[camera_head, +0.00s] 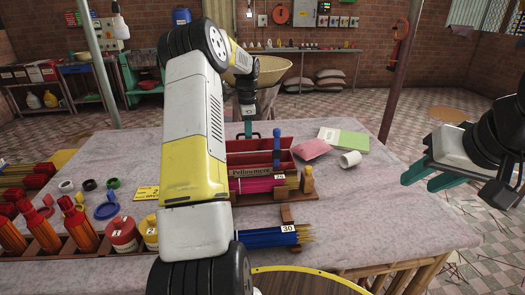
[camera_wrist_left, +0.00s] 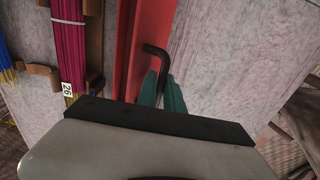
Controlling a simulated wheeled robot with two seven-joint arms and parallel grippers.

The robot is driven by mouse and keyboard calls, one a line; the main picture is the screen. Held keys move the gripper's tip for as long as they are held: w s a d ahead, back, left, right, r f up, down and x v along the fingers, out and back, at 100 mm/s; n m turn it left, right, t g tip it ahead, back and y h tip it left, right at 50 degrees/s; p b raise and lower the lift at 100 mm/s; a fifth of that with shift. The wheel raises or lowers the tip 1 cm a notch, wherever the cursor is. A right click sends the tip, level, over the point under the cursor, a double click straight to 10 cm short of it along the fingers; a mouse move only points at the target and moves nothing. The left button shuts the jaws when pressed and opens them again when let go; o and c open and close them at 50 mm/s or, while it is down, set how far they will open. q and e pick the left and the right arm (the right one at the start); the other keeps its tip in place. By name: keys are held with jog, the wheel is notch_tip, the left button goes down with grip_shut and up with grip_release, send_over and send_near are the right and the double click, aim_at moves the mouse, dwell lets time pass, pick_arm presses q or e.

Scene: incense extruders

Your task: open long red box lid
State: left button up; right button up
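The long red box (camera_head: 289,157) stands on the table behind the magenta sticks, lettered "Fellowmere"; my left arm hides its left part. Its red top runs upright through the left wrist view (camera_wrist_left: 134,45). A black bent handle (camera_wrist_left: 155,50) rises from it, also seen in the head view (camera_head: 238,136). My left gripper (camera_head: 248,130) points down at the box's far side. In the left wrist view its teal fingers (camera_wrist_left: 163,92) lie close on both sides of the handle and appear shut on it. My right gripper (camera_head: 430,178) is open and empty, right of the table.
Magenta sticks (camera_head: 257,185) tagged 26 lie in front of the box, blue sticks (camera_head: 268,238) nearer. A blue tool (camera_head: 277,150) stands at the box. A pink bag (camera_head: 311,148), green book (camera_head: 343,139) and white cup (camera_head: 350,159) lie to its right.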

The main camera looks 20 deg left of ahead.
pick_arm(q)
jog(key=shift+w+a+f, duration=0.15)
jog(key=shift+w+a, duration=0.2)
jog(key=shift+w, duration=0.45)
jog(key=shift+w+a+f, duration=0.2)
jog(key=shift+w+a, duration=0.15)
jog(key=shift+w, duration=0.3)
dwell(0.4)
